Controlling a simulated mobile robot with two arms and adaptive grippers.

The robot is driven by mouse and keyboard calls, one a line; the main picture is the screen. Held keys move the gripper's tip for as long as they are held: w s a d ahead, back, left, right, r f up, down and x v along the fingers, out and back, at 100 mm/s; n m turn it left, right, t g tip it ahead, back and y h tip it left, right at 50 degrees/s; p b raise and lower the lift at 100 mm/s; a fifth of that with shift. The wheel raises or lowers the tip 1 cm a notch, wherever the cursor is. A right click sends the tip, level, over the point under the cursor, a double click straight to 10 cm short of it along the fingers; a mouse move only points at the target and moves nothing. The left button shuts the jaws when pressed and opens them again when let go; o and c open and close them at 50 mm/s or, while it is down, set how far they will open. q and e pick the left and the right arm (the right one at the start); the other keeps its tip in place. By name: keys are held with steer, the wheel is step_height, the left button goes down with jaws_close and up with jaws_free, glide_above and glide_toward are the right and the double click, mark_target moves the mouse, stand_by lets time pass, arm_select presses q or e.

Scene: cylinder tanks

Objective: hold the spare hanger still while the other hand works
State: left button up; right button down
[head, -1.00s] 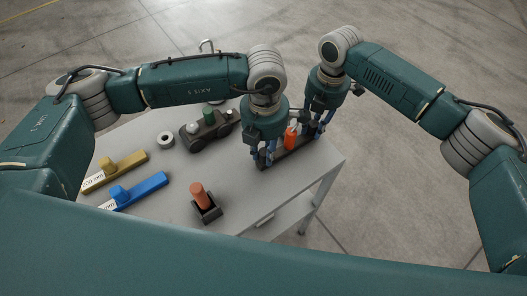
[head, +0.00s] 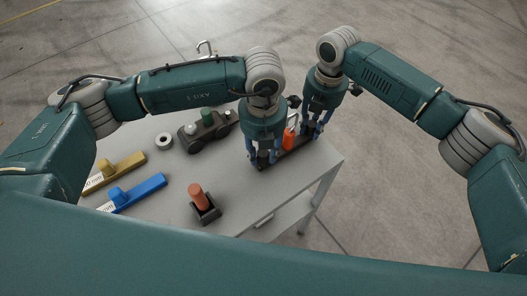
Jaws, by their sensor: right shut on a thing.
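A dark bar (head: 296,148) lies along the right part of the grey table, and I take it for the spare hanger. An orange cylinder (head: 289,139) stands at it, between my two grippers. My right gripper (head: 312,136) points down and is shut at the bar's far right end; its fingers hide most of the contact. My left gripper (head: 263,163) points down over the bar's near left end, with its fingers apart. I cannot tell whether these fingers touch the bar. A thin pale loop (head: 293,119) shows between the grippers, partly hidden.
On the table (head: 250,199) are a blue bar (head: 137,192), a gold bar (head: 118,172), a brown-orange cylinder (head: 198,195) in a dark holder (head: 207,212), a grey ring (head: 164,140) and a dark fixture (head: 205,133) with a green cap.

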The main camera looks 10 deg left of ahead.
arm_select(q)
steer(key=n, duration=0.9)
steer(key=shift+a+f, duration=0.1)
steer(key=n, duration=0.4)
steer(key=shift+s+n, duration=0.1)
steer(key=shift+n, duration=0.3)
steer(key=n, duration=0.3)
steer(key=c, duration=0.8)
steer(key=m, duration=0.5)
steer(key=shift+a, duration=0.15)
steer(key=m, duration=0.6)
steer(key=shift+w+m, duration=0.2)
steer(key=shift+m, duration=0.1)
jaws_close()
